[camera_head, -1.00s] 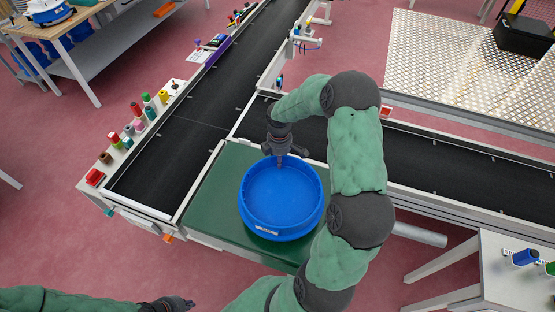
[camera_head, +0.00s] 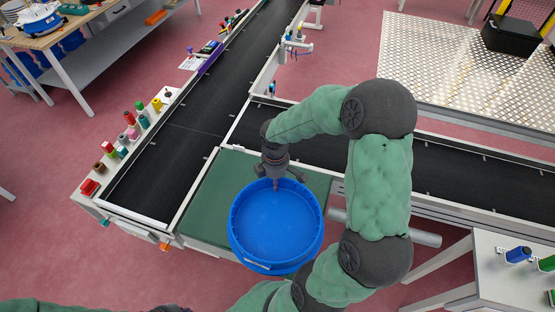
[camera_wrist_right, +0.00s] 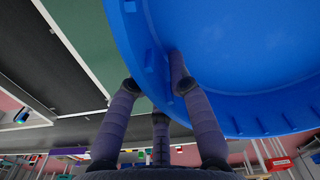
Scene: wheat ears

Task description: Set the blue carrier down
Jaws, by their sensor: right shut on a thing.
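The blue carrier (camera_head: 276,226) is a round, shallow, empty tub with a small pale label on its near side. My right gripper (camera_head: 277,181) is shut on its far rim. In the right wrist view the carrier (camera_wrist_right: 240,60) fills the upper right, with fingers on both sides of its wall. The carrier is over the near part of the green table top (camera_head: 215,205) and reaches past its front edge. It looks held above the surface, but the gap is hard to judge. My left gripper (camera_head: 170,308) barely shows at the bottom edge; its fingers are cut off.
Black conveyor belts (camera_head: 170,150) run behind and left of the green top. A control panel (camera_head: 125,140) with coloured buttons lines the left belt. A white table (camera_head: 490,275) stands at the lower right. The green top's left part is bare.

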